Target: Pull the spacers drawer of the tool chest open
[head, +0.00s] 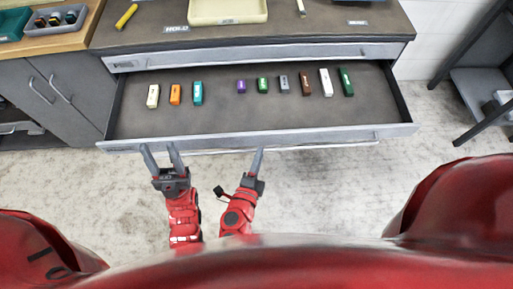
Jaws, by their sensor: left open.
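The tool chest's upper drawer front (240,57) is shut under the worktop. Below it a wide drawer (210,122) stands pulled out, with several small coloured blocks in two groups on its dark floor. I cannot read which one is labelled spacers. A long pale handle bar (310,147) runs along the open drawer's front. My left gripper (160,147) is open, its two fingers spread at the left part of that front; I cannot tell if they touch it. My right gripper (258,155) is just below the front's middle, seen edge-on, so its jaws are unclear.
A cream tray (228,19) sits on the worktop, beside a label reading HOLD (176,29). A grey cabinet (50,90) stands at the left. A dark shelf stand (480,85) is at the right. The floor (330,190) before the drawer is clear.

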